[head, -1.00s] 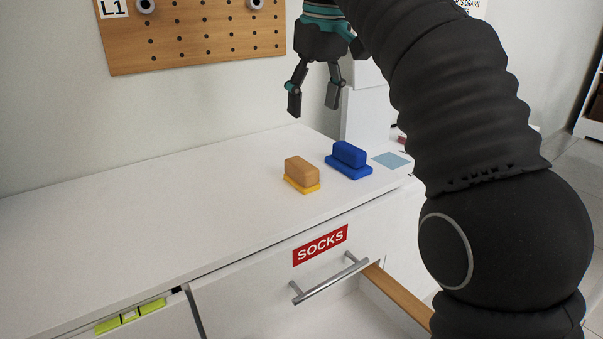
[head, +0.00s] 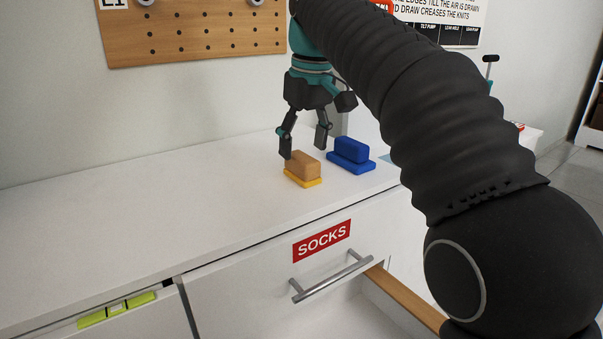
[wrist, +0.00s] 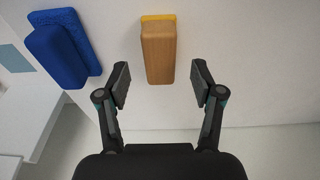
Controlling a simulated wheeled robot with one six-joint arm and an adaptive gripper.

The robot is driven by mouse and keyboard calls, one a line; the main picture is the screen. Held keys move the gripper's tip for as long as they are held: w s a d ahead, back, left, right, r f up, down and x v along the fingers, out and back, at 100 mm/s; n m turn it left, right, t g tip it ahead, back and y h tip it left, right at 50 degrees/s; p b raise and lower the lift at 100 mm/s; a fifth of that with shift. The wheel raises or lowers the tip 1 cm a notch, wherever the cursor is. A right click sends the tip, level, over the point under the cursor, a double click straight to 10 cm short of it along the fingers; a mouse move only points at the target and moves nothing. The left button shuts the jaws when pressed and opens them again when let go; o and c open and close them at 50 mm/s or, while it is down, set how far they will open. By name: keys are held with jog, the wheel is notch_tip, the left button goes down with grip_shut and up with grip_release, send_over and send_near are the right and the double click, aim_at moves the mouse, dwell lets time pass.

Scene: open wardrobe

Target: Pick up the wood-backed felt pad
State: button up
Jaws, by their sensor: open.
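The wood-backed felt pad (head: 303,168) has a tan wooden block on a yellow felt base. It lies on the white cabinet top near the front edge. In the wrist view the pad (wrist: 158,52) is at the top centre, ahead of the gap between the fingers. My gripper (head: 304,150) is open and empty, its fingers pointing down just above and behind the pad. In the wrist view the fingertips of my gripper (wrist: 159,82) stand apart to either side of the pad's near end. I cannot tell whether either finger touches it.
A blue block on a blue base (head: 351,155) stands close to the right of the pad; it also shows in the wrist view (wrist: 62,48). An open drawer labelled SOCKS (head: 322,240) juts out below. The cabinet top (head: 130,220) is clear on the left.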

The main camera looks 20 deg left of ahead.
aim_at(302, 157)
jog(key=f, duration=0.2)
jog(key=f+b, duration=0.1)
jog(key=shift+w+a+f, duration=0.15)
jog(key=shift+a+f, duration=0.1)
jog(key=shift+f, duration=0.1)
jog(key=c, duration=1.2)
grip_shut()
jog(key=shift+r, duration=0.2)
